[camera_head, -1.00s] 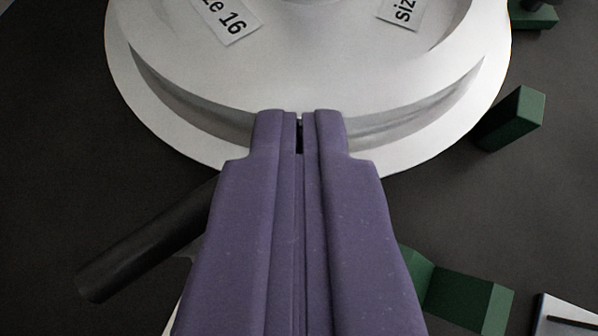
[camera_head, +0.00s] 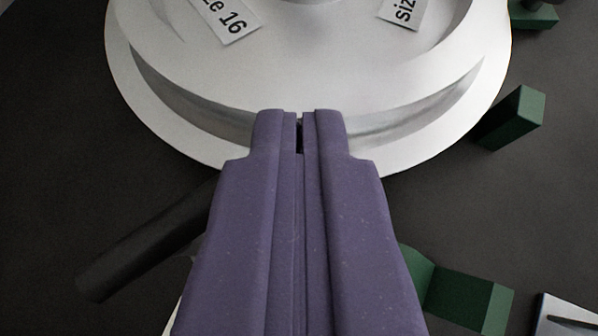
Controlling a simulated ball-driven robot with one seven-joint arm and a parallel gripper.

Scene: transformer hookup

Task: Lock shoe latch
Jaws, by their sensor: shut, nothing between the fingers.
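My purple gripper (camera_head: 299,118) is shut and empty. It points up the picture, and its tips overlap the near side of a large round white piece (camera_head: 300,80) with a stepped rim. I cannot tell whether the tips touch it. A black bar (camera_head: 140,245) sticks out to the lower left from behind my gripper; its inner end is hidden. I cannot tell which part is the shoe latch.
Green blocks stand at right (camera_head: 512,118), lower right (camera_head: 465,298) and upper right (camera_head: 535,14). A pale flat item (camera_head: 565,315) is in the lower right corner. Dark floor lies between.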

